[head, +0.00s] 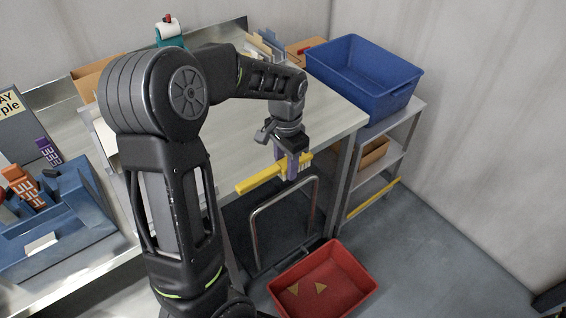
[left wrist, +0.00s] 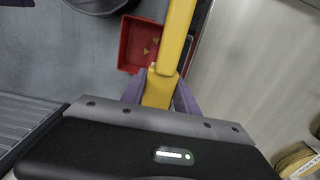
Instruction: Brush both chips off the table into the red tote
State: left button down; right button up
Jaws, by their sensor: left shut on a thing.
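My left gripper (head: 292,166) is shut on a yellow brush (head: 258,179) with pale bristles, held out past the table's front edge. In the left wrist view the brush (left wrist: 174,45) runs up between the purple fingers (left wrist: 160,95). The red tote (head: 338,262) is on the floor below, in front of the table. Two small yellow triangular chips lie apart inside it, one on the left (head: 294,290) and one on the right (head: 320,288). The tote also shows in the left wrist view (left wrist: 130,48). The visible tabletop (head: 335,118) shows no chip; my arm hides part of it. My right gripper is out of view.
A blue tote (head: 352,78) sits on a shelf cart (head: 405,125) right of the table. A grey metal hoop-like handle (head: 284,200) stands between table and red tote. A blue fixture (head: 65,205) with orange and purple items is at left.

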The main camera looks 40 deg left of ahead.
pick_arm(q)
jog(key=shift+r+p, duration=0.75)
jog(key=shift+r, duration=0.7)
jog(key=shift+r+n, duration=0.1)
jog(key=shift+n, duration=0.6)
jog(key=shift+w+d+r+n, duration=0.15)
jog(key=shift+w+d+n, duration=0.1)
jog(key=shift+w+n, duration=0.45)
jog(key=w+d, duration=0.3)
jog(key=d, duration=0.4)
jog(key=w+d, duration=0.2)
jog(key=d, duration=0.6)
jog(key=shift+w+d+f+b, duration=0.2)
jog(key=shift+w+f+b, duration=0.1)
jog(key=shift+w+b, duration=0.1)
